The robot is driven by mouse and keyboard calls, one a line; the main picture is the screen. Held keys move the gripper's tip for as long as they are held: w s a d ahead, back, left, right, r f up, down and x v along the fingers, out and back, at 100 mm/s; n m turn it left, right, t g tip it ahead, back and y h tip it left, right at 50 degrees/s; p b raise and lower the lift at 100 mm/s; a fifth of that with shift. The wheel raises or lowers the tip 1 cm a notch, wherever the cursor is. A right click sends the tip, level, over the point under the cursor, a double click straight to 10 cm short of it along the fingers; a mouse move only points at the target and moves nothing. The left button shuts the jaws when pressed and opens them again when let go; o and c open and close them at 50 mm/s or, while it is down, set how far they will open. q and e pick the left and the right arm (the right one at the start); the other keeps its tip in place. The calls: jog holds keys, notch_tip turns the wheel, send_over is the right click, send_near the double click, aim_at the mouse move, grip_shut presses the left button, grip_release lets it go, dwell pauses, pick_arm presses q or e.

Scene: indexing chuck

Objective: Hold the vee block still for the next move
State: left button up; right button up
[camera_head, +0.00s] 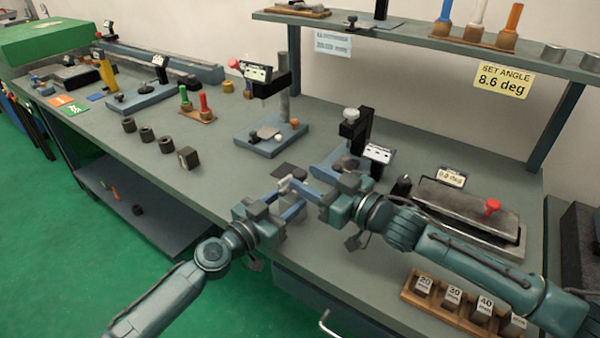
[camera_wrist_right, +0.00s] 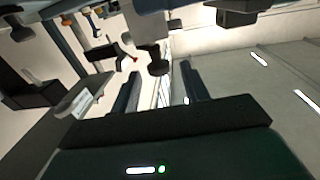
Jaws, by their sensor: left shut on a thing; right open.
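My left gripper (camera_head: 297,200) reaches in from the lower left, at the front middle of the bench. It is shut on a piece, apparently the vee block, which is mostly hidden by the fingers. My right gripper (camera_head: 303,187) comes in from the right with its fingers pointing left, close to the left fingertips. It is open. In the right wrist view its two fingers (camera_wrist_right: 160,85) stand apart, and a grey part with a dark knob (camera_wrist_right: 158,65) shows beyond them. I cannot tell whether they touch anything.
A blue-based fixture with a black post (camera_head: 357,135) stands just behind my right gripper. A stand with a grey column (camera_head: 284,100) is further back. A plate with a red knob (camera_head: 470,207) lies right. A wooden rack of numbered blocks (camera_head: 452,300) is front right. Several dark cylinders stand left.

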aim_at(305, 177)
jog(key=shift+x, duration=1.6)
jog(key=c, duration=0.9)
